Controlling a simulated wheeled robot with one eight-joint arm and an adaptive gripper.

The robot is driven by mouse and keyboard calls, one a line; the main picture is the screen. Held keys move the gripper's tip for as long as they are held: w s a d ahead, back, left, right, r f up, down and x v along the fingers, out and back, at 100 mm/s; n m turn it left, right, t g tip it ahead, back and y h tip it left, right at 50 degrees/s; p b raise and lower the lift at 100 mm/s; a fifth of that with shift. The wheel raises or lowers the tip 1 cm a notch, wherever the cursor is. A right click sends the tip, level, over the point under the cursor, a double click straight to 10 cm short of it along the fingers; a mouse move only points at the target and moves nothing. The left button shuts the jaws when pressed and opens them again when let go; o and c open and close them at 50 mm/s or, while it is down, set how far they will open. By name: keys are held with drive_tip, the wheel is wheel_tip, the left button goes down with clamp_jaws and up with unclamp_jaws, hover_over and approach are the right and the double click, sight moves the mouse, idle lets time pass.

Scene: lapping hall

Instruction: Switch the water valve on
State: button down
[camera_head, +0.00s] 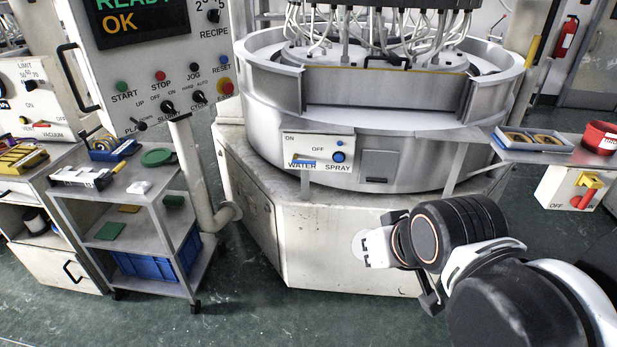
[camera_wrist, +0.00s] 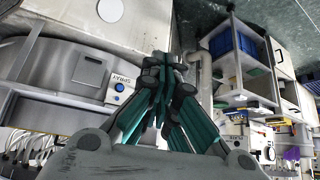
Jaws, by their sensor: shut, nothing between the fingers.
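The water valve is a blue lever (camera_head: 302,163) on the white WATER/SPRAY panel (camera_head: 318,143) on the front of the round steel machine. It lies about level, by the WATER label, with ON printed at upper left and OFF to the right. The panel's spray end, with a blue knob (camera_wrist: 119,87), shows in the wrist view; my fingers hide the water end there. My gripper (camera_wrist: 164,72) is shut and empty, in front of the panel in that view. In the head view my arm is at lower right, apart from the lever, and the fingers cannot be made out.
A control console (camera_head: 135,65) and a shelf cart (camera_head: 130,188) with a blue crate stand left. A side shelf (camera_head: 535,155) with a tray and a red bowl juts out at right, above a box with a red-yellow switch (camera_head: 585,190). Floor before the machine is clear.

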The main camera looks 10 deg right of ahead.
drive_tip(key=w+a+r+m+t+y+b, duration=0.1)
drive_tip(key=w+a+r+m+t, duration=0.15)
drive_tip(key=w, duration=0.55)
drive_tip(key=w+a+r+m+t+y, duration=0.1)
drive_tip(key=w+a+m, duration=0.2)
drive_tip(key=w, duration=0.4)
drive_tip(key=w+a+r+m+t+y+b, duration=0.1)
drive_tip(key=w+a+r+m, duration=0.1)
drive_tip(key=w, duration=0.6)
drive_tip(key=w+a+f+m+t+b, duration=0.25)
drive_tip(key=w+m+t, duration=0.25)
drive_tip(key=w+m, duration=0.85)
drive_tip(key=w+d+f+m+t+h, duration=0.1)
drive_tip(key=w+f+m+t+h, duration=0.15)
drive_tip(key=w+f, duration=0.5)
drive_tip(key=w+d+f+m+h, duration=0.1)
drive_tip(key=d+f+m+h, duration=0.1)
drive_tip(key=f+m, duration=0.3)
drive_tip(key=w+d+f+m+g+h+b, duration=0.1)
drive_tip(key=f+m, duration=0.4)
drive_tip(key=f, duration=0.6)
drive_tip(key=w+d+f+m+h+b, duration=0.1)
drive_tip(key=w+d+f+m+h, duration=0.1)
drive_tip(key=f+m, duration=0.4)
wheel_tip(320, 180, down, 2)
drive_tip(key=shift+w+d+f+g+h, duration=0.25)
drive_tip(key=shift+d+g+h, duration=0.2)
drive_tip(key=shift+h, duration=0.3)
